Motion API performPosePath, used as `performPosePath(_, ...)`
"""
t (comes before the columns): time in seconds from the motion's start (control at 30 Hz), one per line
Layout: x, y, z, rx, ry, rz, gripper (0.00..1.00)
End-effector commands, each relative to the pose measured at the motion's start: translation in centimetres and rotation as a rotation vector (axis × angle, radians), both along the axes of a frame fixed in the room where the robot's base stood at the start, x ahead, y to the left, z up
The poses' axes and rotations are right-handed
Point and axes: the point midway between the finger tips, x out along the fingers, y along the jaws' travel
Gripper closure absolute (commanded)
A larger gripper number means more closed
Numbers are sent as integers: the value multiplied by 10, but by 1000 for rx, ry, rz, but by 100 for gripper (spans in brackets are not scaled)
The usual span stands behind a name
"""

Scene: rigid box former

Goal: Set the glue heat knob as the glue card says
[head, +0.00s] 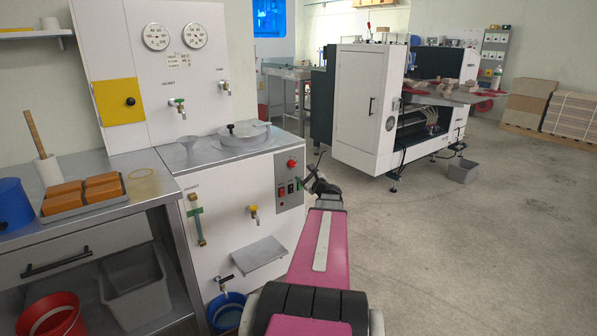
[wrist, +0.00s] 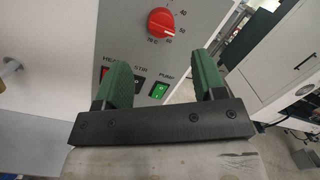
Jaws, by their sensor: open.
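The red round knob (wrist: 161,21) sits on the grey control panel, beyond my open fingers in the wrist view. In the head view the knob (head: 291,163) is at the top of the panel on the white glue machine (head: 236,195). My gripper (wrist: 161,68) is open and empty, its green fingers apart and not on the knob. A small pale card (head: 179,61) is below two gauges; its text is too small to read.
Below the knob are switches labelled HEAT, STIR and PUMP; the PUMP switch (wrist: 158,91) is green. A yellow-handled tap (head: 253,209) and grey shelf (head: 259,254) stick out of the machine front. A steel bench (head: 110,215) adjoins on the left.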

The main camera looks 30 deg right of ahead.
Motion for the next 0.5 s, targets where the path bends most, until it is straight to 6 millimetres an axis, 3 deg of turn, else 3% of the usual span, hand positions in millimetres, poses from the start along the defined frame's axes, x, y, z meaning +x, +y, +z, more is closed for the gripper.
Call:
performPosePath(0.2,-25,-1,-3,0,0,0,36)
performPosePath(0.5,-28,-2,-4,0,0,1,36)
